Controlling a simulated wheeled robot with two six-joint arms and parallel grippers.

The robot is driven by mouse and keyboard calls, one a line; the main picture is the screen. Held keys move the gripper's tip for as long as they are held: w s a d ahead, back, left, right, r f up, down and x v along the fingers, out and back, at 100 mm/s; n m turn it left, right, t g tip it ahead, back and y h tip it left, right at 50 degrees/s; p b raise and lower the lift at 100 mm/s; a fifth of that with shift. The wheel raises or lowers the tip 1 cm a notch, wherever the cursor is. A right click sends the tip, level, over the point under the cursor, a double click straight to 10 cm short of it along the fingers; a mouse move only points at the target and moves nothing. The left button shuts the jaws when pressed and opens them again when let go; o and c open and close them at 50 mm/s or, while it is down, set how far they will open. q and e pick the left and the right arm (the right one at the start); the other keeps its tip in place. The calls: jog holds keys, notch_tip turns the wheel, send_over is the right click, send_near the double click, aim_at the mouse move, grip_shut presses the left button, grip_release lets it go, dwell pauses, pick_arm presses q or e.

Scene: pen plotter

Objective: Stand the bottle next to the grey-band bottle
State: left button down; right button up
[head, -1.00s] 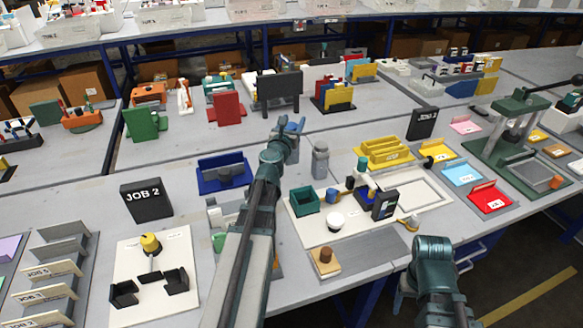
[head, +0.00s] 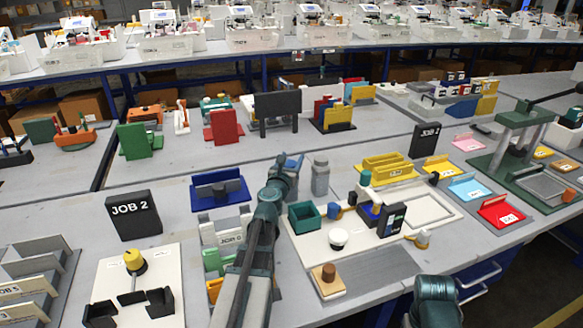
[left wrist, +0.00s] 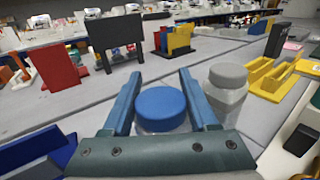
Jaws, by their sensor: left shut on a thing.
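The held bottle has a blue cap (left wrist: 161,103) and a pale body mostly hidden below it. My left gripper (head: 288,161) is shut on it, with one blue finger on each side in the left wrist view (left wrist: 160,92). The grey-band bottle (head: 320,178) stands upright on the bench just right of my left gripper. It also shows in the left wrist view (left wrist: 226,90), close beside the right finger with a small gap. Whether the held bottle's base touches the bench is hidden. My right gripper is out of view; only part of my right arm shows.
A blue holder (head: 220,190) stands left of my left gripper. A green open box (head: 304,217) on a white board and a yellow rack (head: 388,168) lie to the right. A black panel (head: 277,110) stands behind. The bench behind both bottles is clear.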

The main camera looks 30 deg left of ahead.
pick_arm(q)
jog(key=shift+f, duration=0.1)
jog(key=shift+f, duration=0.1)
jog(key=shift+f, duration=0.15)
jog(key=shift+c, duration=0.9)
grip_release()
